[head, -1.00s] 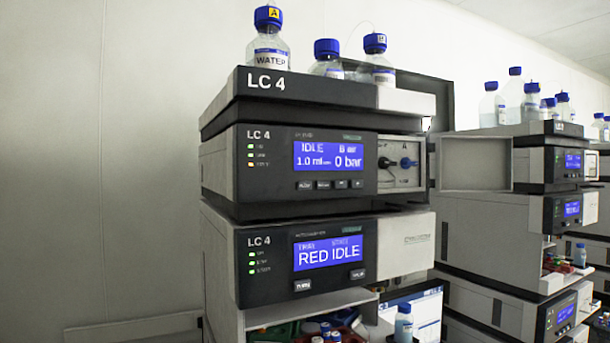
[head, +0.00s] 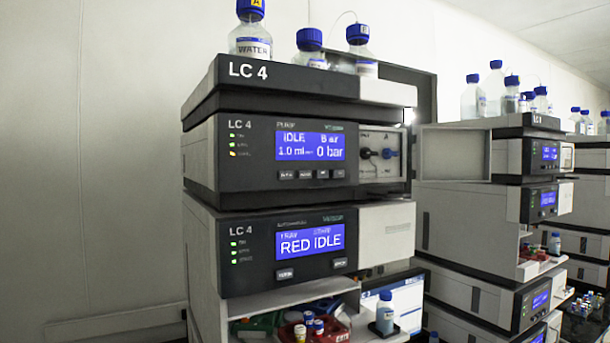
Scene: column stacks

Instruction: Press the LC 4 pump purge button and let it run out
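The LC 4 pump module (head: 290,160) is the upper display unit of the near stack, below the LC 4 top tray (head: 300,80). Its blue screen (head: 310,147) reads IDLE, 1.0 ml and 0 bar. A row of several small dark buttons (head: 310,174) lies under the screen; their labels are too small to read surely. A panel with a black knob and a blue knob (head: 389,153) is right of the screen. The LC 4 autosampler (head: 290,245) below reads RED IDLE, with two buttons under its screen. My gripper does not show.
Blue-capped bottles, one labelled WATER (head: 250,40), stand on top. An open panel door (head: 456,153) juts out right of the pump. Below are coloured trays with vials (head: 310,325) and a small blue-capped bottle (head: 385,315). More stacks stand at right; a bare wall is left.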

